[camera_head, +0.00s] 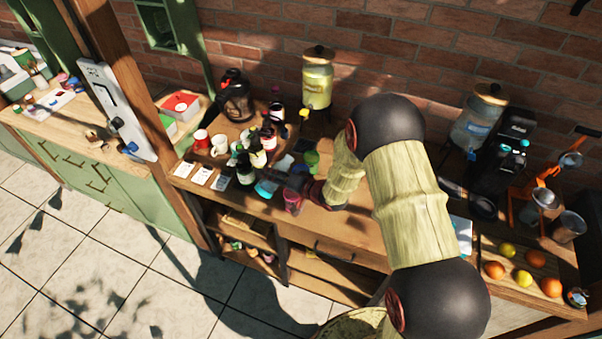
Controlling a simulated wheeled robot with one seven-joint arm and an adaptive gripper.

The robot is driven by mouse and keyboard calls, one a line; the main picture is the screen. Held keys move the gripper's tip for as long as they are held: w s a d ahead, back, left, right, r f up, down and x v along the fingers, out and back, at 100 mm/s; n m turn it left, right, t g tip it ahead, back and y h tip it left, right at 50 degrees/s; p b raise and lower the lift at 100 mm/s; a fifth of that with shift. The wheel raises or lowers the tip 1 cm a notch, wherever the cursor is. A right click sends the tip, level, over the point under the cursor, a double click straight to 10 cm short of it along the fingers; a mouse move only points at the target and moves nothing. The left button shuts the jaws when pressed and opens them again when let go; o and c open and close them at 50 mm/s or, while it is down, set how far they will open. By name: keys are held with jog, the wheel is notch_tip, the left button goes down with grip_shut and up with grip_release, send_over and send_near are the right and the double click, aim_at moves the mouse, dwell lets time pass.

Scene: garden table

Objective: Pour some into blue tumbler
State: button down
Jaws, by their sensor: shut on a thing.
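The blue tumbler (266,188) stands near the front edge of the wooden table, left of my gripper. My gripper (298,183) is low over the table, pointing left, with its fingers small and dark in the picture. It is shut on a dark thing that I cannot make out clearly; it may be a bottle. This lies close to the tumbler's right side; I cannot tell whether they touch. A pink cup (293,203) stands just in front of the gripper. Several dark bottles (246,170) stand behind and left of the tumbler.
White mugs (219,145), a red mug (201,137) and cards (202,175) are to the left. A green item (311,160) is behind the gripper. Oranges (494,270) lie at right.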

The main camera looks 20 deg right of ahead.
aim_at(276, 167)
jog(key=shift+w+d+r+n+h, duration=0.2)
jog(key=shift+d+r+n+h, duration=0.05)
jog(key=shift+n+h, duration=0.05)
jog(key=shift+d+r+n+b, duration=0.15)
jog(key=shift+r+n+b, duration=0.15)
jog(key=shift+w+d+r+n+t+h, duration=0.15)
jog(key=shift+r+n+h, duration=0.1)
jog(key=shift+r, duration=0.2)
jog(key=shift+s+d+r+n+t+h, duration=0.15)
jog(key=shift+r+h, duration=0.1)
jog(key=shift+r, duration=0.15)
jog(key=shift+a+f+n+h+b, duration=0.2)
jog(key=shift+n+h+b, duration=0.15)
jog(key=shift+b, duration=0.9)
jog(key=n+t+h+b, duration=0.1)
jog(key=b, duration=0.3)
jog(key=shift+r, duration=0.1)
jog(key=r+n+h+b, duration=0.1)
jog(key=b, duration=0.3)
jog(key=shift+r+n, duration=0.3)
jog(key=shift+n, duration=0.05)
jog(key=shift+w+f+t+b, duration=0.1)
jog(key=shift+t+b, duration=0.3)
jog(key=shift+b, duration=0.65)
jog(key=shift+n+h+b, duration=0.25)
jog(key=shift+n+b, duration=0.05)
jog(key=shift+b, duration=0.45)
